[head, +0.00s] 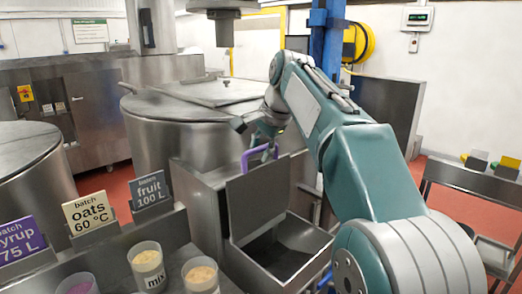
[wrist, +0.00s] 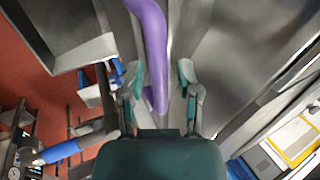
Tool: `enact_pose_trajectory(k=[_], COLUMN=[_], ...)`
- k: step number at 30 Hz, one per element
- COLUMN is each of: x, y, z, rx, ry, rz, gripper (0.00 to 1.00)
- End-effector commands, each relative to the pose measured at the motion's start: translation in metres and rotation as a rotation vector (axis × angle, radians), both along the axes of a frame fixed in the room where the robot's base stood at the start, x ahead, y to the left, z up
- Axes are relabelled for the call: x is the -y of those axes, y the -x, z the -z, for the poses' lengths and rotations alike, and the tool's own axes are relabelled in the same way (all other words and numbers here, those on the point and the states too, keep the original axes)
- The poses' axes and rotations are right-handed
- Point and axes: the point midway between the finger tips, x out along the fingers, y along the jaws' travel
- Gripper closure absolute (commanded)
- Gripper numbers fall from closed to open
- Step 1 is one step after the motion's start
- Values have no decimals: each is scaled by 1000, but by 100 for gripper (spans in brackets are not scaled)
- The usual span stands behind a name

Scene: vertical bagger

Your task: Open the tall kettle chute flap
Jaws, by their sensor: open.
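The tall kettle (head: 180,125) is a wide steel vessel behind a steel chute. The chute flap (head: 258,198) is a flat grey panel standing close to upright at the back of a steel chute tray (head: 310,245). A purple handle (head: 246,162) is at the flap's top edge. My gripper (head: 265,132) is at the handle, partly hidden by my arm. In the wrist view the purple handle (wrist: 152,35) reaches down between the two open fingers (wrist: 161,78). I cannot tell if either finger touches it.
In front stand signs for syrup (head: 22,240), oats (head: 90,212) and fruit (head: 150,190), with several filled cups, one marked mix (head: 148,265). A blue post (head: 325,50) rises behind my arm. A steel rack (head: 470,185) is at right.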

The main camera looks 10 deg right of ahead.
Motion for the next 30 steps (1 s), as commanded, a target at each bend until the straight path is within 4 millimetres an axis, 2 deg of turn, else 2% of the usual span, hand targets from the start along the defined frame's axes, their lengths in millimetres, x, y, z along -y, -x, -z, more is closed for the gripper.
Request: enact_pose_trajectory(k=[9,13,21,30], x=[1,3,14,23], y=[-1,1,16,29], z=[1,-6,-50,-86], rx=[-3,-1,1,-1], ry=[1,1,2,2], rz=[1,2,2,1], gripper=[46,46,46,46])
